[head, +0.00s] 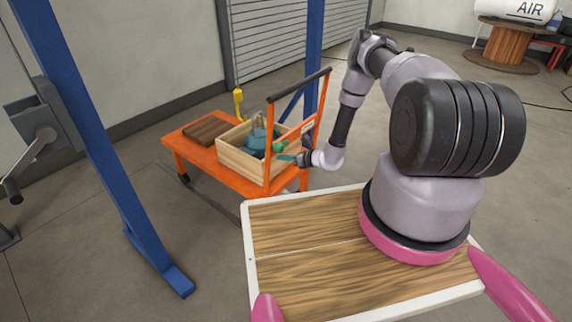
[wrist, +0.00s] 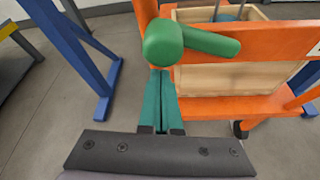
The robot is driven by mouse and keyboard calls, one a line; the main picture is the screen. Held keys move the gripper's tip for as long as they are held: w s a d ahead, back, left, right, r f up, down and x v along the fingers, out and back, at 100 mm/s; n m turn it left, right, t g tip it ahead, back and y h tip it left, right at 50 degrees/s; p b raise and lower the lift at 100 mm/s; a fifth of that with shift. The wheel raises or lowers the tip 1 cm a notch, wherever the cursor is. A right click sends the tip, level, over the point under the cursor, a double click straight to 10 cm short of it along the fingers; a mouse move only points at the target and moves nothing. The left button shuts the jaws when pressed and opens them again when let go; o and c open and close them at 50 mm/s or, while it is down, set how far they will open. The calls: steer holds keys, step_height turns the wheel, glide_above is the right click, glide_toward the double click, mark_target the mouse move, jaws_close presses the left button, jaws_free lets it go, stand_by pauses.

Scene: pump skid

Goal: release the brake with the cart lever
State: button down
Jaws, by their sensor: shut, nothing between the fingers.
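The orange cart (head: 186,153) stands left of my arm with an upright handle frame. A green lever (head: 279,146) is on the crossbar of that frame. In the wrist view the lever (wrist: 210,41) has a thick rounded green end at left and a bar reaching right across the orange crossbar. My gripper (head: 287,158) is beside the frame. In the wrist view its teal fingers (wrist: 161,75) are shut together and empty, with their tips just below the rounded end. I cannot tell whether they touch it.
A wooden crate (head: 242,163) with a teal object (head: 257,139) inside sits on the cart. A brown block (head: 206,130) lies beside it, and a yellow piece (head: 238,97) stands behind. A blue post (head: 90,130) rises at left. Floor is open between post and cart.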

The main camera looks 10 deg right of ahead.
mark_target(282, 149)
steer(key=shift+r, duration=0.35)
steer(key=shift+d+r+m, duration=0.1)
steer(key=shift+r+m, duration=0.2)
steer(key=shift+r, duration=0.05)
stand_by(0.3)
steer(key=shift+w+d+r+m+g+y, duration=0.15)
steer(key=shift+r+m+y, duration=0.2)
steer(key=shift+r+m, duration=0.2)
steer(key=shift+w+d+r+m+g+y, duration=0.1)
steer(key=shift+w+r+m+g+y, duration=0.05)
steer(key=shift+r+m+y, duration=0.3)
steer(key=w+d+r+m+g+y, duration=0.1)
steer(key=w+d+r+m+y, duration=0.2)
steer(key=m, duration=0.4)
steer(key=shift+w+d+r+y, duration=0.35)
steer(key=shift+d+r, duration=0.3)
steer(key=shift+r, duration=0.45)
steer(key=shift+d, duration=0.1)
